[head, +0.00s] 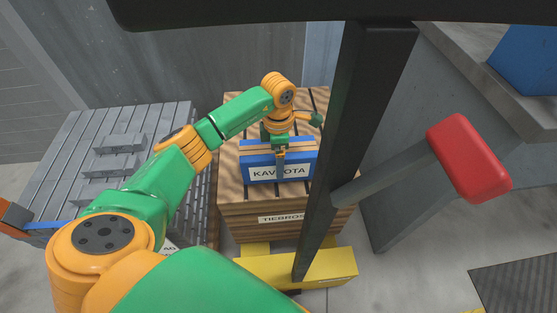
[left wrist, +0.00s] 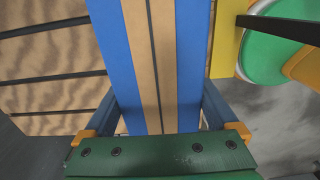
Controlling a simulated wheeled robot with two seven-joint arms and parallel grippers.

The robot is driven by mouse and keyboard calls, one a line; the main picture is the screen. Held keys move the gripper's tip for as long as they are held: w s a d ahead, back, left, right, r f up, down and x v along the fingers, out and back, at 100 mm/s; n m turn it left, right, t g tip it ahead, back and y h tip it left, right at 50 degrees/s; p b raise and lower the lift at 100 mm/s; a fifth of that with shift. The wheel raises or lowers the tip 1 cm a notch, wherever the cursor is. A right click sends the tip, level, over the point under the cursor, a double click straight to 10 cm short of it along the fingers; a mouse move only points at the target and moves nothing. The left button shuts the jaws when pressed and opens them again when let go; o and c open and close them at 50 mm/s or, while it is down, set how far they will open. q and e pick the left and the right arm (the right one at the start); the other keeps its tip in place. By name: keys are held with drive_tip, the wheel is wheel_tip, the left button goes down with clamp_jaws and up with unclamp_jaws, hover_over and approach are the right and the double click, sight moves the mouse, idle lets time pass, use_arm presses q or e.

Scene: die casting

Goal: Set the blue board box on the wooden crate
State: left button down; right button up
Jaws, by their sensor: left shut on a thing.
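The blue board box (head: 254,172) has a tan band along its top and a white label reading KAVBOTA. In the head view it is upright over the top of the wooden crate (head: 240,214), near its front edge. I cannot tell whether it touches the crate top or hangs just above it. My left gripper (head: 280,153) is shut on the box from above, a finger on its front face. In the left wrist view the box's blue and tan top (left wrist: 160,55) runs between the fingers, with the wooden slats beside it. My right gripper is not in view.
A grey slatted platform (head: 80,140) stands left of the crate. A yellow block (head: 335,266) lies before the crate. A dark post (head: 350,140) and a red-ended grey bar (head: 468,158) cross the right side. A grey counter (head: 470,60) holds a blue object (head: 528,55).

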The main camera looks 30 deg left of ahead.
use_arm(q)
drive_tip(key=shift+w+f, duration=0.1)
drive_tip(key=shift+f, duration=0.3)
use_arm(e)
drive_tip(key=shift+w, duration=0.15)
use_arm(q)
drive_tip(key=shift+f, duration=0.15)
unclamp_jaws()
drive_tip(key=shift+r, duration=0.5)
wheel_tip(320, 180, up, 11)
drive_tip(key=p, duration=0.3)
drive_tip(key=shift+r, duration=0.2)
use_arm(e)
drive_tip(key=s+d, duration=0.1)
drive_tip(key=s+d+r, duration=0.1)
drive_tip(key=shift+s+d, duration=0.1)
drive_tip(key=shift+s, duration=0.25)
